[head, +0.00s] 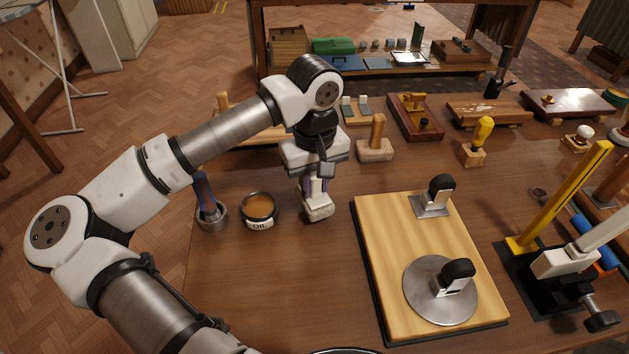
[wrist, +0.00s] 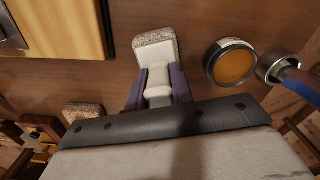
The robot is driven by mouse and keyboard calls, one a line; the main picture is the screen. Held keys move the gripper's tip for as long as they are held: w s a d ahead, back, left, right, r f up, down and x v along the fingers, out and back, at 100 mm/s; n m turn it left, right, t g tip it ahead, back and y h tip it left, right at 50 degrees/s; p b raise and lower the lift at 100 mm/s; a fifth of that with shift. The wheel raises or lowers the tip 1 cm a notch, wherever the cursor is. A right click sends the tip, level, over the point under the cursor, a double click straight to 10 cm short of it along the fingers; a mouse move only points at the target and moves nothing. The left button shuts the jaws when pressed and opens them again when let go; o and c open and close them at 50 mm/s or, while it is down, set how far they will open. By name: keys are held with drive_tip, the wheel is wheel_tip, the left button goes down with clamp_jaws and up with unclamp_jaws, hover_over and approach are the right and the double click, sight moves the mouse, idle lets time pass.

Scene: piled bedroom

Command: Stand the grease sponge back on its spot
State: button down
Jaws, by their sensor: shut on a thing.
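My gripper (head: 316,184) points down over the table and is shut on the white handle of a block with a speckled, sponge-like base, which I take to be the grease sponge (head: 319,208). In the wrist view the purple fingers (wrist: 158,92) grip the handle from both sides. The sponge's white top and speckled edge (wrist: 157,47) show beyond them. The sponge is roughly upright, at or just above the tabletop; I cannot tell whether it touches. Its underside is hidden.
An oil tin (head: 260,210) and a metal cup with a blue-handled tool (head: 211,213) stand left of the sponge. A wooden board (head: 385,240) with metal pieces lies right. A wooden-handled block (head: 375,150) stands behind. Bare tabletop (head: 290,275) lies in front.

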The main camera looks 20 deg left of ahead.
drive_tip(key=shift+f+b, duration=1)
drive_tip(key=shift+b, duration=0.05)
drive_tip(key=c, duration=1.1)
unclamp_jaws()
drive_tip(key=shift+c, duration=0.2)
drive_tip(key=shift+r, duration=0.15)
drive_tip(key=shift+r+p, duration=1.9)
drive_tip(key=shift+r, duration=2)
